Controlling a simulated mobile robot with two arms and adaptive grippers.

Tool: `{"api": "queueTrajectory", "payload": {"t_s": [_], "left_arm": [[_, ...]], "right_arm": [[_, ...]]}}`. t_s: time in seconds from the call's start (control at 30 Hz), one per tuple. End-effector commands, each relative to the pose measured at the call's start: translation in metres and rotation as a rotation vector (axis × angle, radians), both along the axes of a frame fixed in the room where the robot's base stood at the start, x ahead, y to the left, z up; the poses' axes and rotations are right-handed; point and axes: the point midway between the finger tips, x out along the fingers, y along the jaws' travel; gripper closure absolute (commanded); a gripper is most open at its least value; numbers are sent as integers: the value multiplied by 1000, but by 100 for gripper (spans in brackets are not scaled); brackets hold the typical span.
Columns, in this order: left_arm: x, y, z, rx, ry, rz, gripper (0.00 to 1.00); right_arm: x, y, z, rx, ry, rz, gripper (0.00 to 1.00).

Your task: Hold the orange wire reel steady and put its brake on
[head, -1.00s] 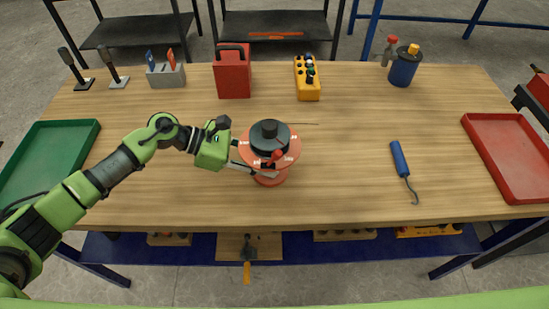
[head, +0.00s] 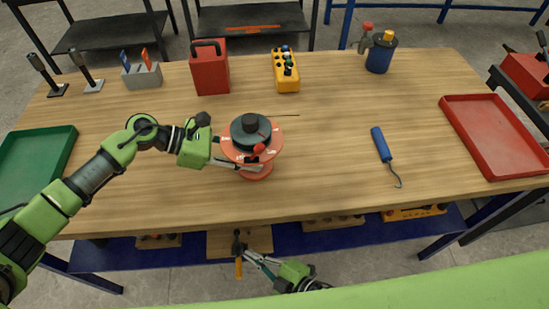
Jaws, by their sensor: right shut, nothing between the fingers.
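The orange wire reel (head: 274,140) stands upright on the table, with a dark spool and black knob on top. A small red-knobbed lever (head: 259,149) sits on the near side of its upper flange. My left gripper (head: 255,166) reaches in from the left below this flange, shut on the reel's lower part; one finger shows in front and the other is mostly hidden. My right gripper (head: 248,254) is below the table's front edge at the bottom of the view, shut and empty, its fingertips close to an orange-handled tool (head: 239,265).
A wire end (head: 288,115) sticks out to the reel's right. A blue-handled hook (head: 383,147) lies further right, before a red tray (head: 505,165). A red canister (head: 209,75) and yellow box (head: 287,75) stand behind.

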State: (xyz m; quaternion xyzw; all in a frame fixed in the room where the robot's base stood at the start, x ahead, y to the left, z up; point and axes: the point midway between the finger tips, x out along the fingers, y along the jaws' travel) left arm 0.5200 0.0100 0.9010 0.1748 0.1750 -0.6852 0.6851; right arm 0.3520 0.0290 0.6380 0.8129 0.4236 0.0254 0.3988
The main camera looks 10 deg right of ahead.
Motion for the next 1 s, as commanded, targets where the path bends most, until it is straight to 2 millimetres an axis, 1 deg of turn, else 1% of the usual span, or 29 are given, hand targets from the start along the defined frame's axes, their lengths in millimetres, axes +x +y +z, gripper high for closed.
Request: {"api": "queueTrajectory", "payload": {"t_s": [0.03,0.07,0.1,0.17,0.2,0.3,0.33,0.4,0.47,0.53,0.57,0.6,0.63,0.77,0.87,0.9,0.97,1.0], "left_arm": [[0,0,0,1,0,0,98],[0,0,0,1,0,0,98],[0,0,0,1,0,1,98],[0,0,0,1,0,1,98],[0,0,0,1,0,1,98],[0,0,0,1,0,1,98],[0,0,0,1,0,1,98],[0,0,0,1,0,1,98],[0,1,0,1,0,1,98],[0,1,0,1,0,1,98],[0,1,0,1,0,1,98],[0,1,0,1,0,1,98],[0,1,0,1,0,1,98],[0,1,0,1,0,1,98],[0,1,0,1,0,1,98],[0,1,0,1,0,1,98],[0,1,0,1,0,1,98],[0,1,0,1,0,1,98]], "right_arm": [[-4,22,28,5,-92,92,100],[-9,34,42,6,-145,150,100],[-16,50,61,6,-214,224,100],[-30,69,86,2,-312,331,100],[-40,80,101,-2,-373,398,100],[-67,100,132,-15,-514,556,100],[-75,103,140,-20,-553,598,100],[-92,107,156,-33,-636,685,100],[-104,105,168,-39,-698,742,100],[-113,96,184,-34,-759,776,100],[-114,87,192,-26,-782,772,100],[-112,75,201,-9,-799,747,100],[-109,68,206,4,-804,725,100],[-92,33,226,50,-819,608,100],[-74,0,242,82,-821,496,100],[-66,-15,248,94,-821,448,100],[-55,-38,257,110,-824,372,100],[-47,-53,263,120,-823,324,100]]}}
